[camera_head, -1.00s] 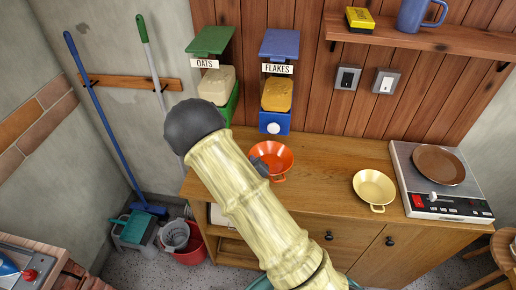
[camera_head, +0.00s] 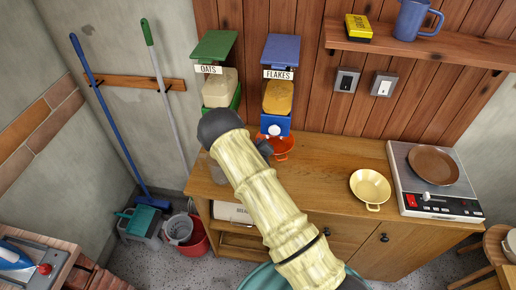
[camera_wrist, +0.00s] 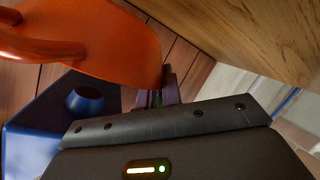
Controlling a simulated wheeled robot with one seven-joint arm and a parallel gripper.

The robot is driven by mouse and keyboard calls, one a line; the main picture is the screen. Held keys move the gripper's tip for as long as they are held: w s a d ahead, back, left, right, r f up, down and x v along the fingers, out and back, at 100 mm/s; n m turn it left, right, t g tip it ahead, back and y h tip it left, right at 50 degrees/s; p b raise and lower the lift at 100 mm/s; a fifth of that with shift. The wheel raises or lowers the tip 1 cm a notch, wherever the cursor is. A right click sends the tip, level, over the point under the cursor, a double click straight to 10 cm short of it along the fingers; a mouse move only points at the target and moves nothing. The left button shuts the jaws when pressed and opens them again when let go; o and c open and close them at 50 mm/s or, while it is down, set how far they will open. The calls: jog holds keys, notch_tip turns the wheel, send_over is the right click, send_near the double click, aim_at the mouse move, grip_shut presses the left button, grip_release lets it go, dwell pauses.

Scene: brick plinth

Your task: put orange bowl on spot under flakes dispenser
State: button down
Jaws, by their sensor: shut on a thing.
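The orange bowl (camera_head: 283,151) is in front of the blue flakes dispenser (camera_head: 280,97) on the wooden counter, partly hidden by my arm in the head view. In the wrist view the bowl (camera_wrist: 100,45) fills the upper left, with its rim at my gripper (camera_wrist: 163,90). My gripper (camera_head: 264,148) is shut on the bowl's rim. The blue base of the dispenser (camera_wrist: 45,120) shows close behind the bowl in the wrist view. The spot under the spout is hidden. I cannot tell whether the bowl touches the counter.
The green oats dispenser (camera_head: 217,83) stands left of the flakes one, partly behind my arm. The counter's middle (camera_head: 325,160) is clear.

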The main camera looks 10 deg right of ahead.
jog(key=shift+f+p, duration=0.9)
jog(key=shift+f, duration=0.45)
jog(key=shift+w+f, duration=0.15)
jog(key=shift+f, duration=0.25)
jog(key=shift+f, duration=0.35)
jog(key=shift+f+b, duration=0.25)
jog(key=shift+b, duration=0.3)
jog(key=c, duration=1.6)
grip_release()
jog(key=shift+o, duration=0.2)
